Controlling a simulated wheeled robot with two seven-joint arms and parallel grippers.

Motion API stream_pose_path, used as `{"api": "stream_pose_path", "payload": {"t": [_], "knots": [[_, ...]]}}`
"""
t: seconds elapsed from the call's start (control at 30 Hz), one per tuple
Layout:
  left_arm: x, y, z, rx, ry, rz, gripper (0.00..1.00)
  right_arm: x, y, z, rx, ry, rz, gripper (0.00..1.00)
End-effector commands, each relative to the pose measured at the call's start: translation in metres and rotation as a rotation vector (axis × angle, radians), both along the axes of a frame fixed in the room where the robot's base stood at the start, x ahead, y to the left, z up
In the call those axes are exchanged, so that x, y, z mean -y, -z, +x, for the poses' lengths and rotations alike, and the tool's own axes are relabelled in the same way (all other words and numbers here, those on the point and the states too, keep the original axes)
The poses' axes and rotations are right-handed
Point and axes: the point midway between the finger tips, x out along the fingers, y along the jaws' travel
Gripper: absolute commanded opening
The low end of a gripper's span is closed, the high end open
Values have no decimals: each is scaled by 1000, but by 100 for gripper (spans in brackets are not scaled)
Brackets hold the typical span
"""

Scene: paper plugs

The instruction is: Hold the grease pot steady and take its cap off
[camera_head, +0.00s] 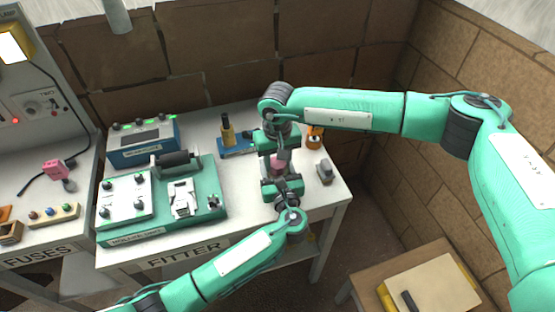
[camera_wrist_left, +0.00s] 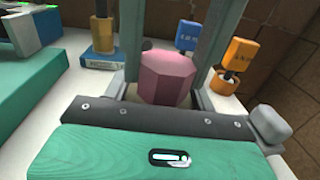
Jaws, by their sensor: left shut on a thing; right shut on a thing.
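The grease pot (camera_head: 277,163) is a small pink, faceted piece between my two grippers near the bench's right end. In the left wrist view its pink body (camera_wrist_left: 168,80) stands upright between grey finger bars. My left gripper (camera_head: 278,177) is shut on it from the near side. My right gripper (camera_head: 279,152) reaches down from above and is shut at the pot's top. The grippers hide much of the pot. I cannot tell the cap apart from the body, nor whether there is a gap between them.
A yellow bottle on a blue base (camera_head: 228,132) stands behind, left of the grippers. An orange pot (camera_head: 314,138) stands behind right, and a grey block (camera_head: 324,171) sits close on the right. A green fixture (camera_head: 206,177) fills the left. A brick wall (camera_head: 190,60) bounds the back.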

Motion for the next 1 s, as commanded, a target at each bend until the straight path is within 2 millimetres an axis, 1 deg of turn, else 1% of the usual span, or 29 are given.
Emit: {"api": "stream_pose_path", "payload": {"t": [0.2, 0.4, 0.57, 0.87, 0.9, 0.97, 1.0], "knots": [[0, 0, -1, -1, 1, 0, 0, 0, -1, 1, 2, -355, 0, 12], [1, 0, -1, -1, 1, 0, 0, 0, -1, 1, 3, -629, 0, 12], [1, 0, -1, -1, 1, 0, 0, 0, -1, 1, 3, -726, 0, 12], [1, 1, -1, -1, 1, 0, 0, 0, -1, 1, 2, -735, 0, 12], [1, 1, -1, -1, 1, 0, 0, 0, -1, 1, 2, -735, 0, 46], [1, 1, -1, -1, 1, 0, 0, 0, -1, 1, 2, -735, 1, 57], [1, 1, -1, -1, 1, 0, 0, 0, -1, 1, 2, -735, 1, 61]]}}
